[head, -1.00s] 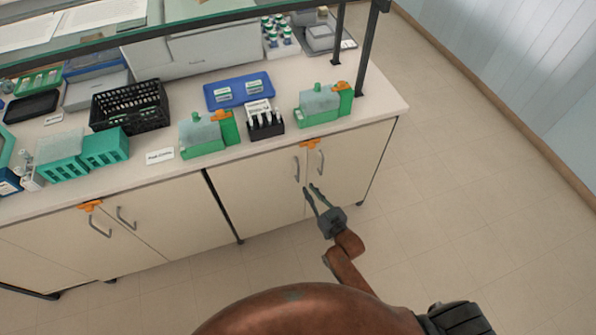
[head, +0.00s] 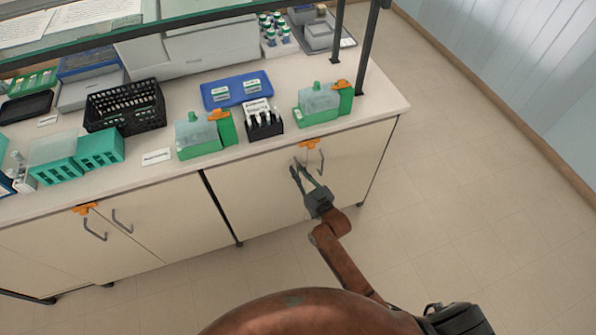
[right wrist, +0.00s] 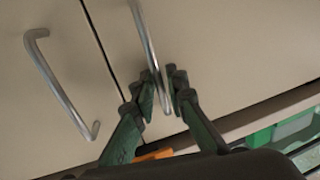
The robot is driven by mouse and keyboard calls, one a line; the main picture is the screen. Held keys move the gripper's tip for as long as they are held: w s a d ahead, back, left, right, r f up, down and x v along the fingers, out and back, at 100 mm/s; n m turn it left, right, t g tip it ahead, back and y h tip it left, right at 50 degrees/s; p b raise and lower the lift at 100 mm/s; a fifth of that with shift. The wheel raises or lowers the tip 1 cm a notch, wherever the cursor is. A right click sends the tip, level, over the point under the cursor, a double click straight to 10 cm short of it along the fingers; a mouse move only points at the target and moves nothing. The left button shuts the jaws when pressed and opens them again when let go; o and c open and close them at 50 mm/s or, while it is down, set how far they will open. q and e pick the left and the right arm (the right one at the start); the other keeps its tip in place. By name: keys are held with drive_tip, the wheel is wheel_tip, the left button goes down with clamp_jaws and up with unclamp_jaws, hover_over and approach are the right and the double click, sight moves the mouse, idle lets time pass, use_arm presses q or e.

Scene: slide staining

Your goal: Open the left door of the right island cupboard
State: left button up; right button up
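The right island cupboard has a cream left door (head: 255,195) and right door (head: 352,170), both looking shut. The left door's metal handle is largely covered by my gripper in the head view; it shows clearly in the right wrist view (right wrist: 145,40). My right gripper (head: 297,167) is at this handle. In the right wrist view its green-padded fingers (right wrist: 163,92) stand on either side of the handle's end, close to it, with a small gap visible. The right door's handle (head: 321,162) is free beside it. My left gripper is not in view.
An orange piece (head: 309,144) sits above the two handles at the worktop edge. The worktop (head: 185,172) holds green containers (head: 318,104), a black basket (head: 126,107) and a blue tray (head: 237,90). The floor (head: 450,200) to the right is clear.

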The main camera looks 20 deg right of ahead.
drive_tip(key=shift+c, duration=0.4)
clamp_jaws()
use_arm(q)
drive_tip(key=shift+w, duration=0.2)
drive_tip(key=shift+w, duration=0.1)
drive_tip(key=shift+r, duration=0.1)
use_arm(e)
drive_tip(key=shift+s, duration=0.15)
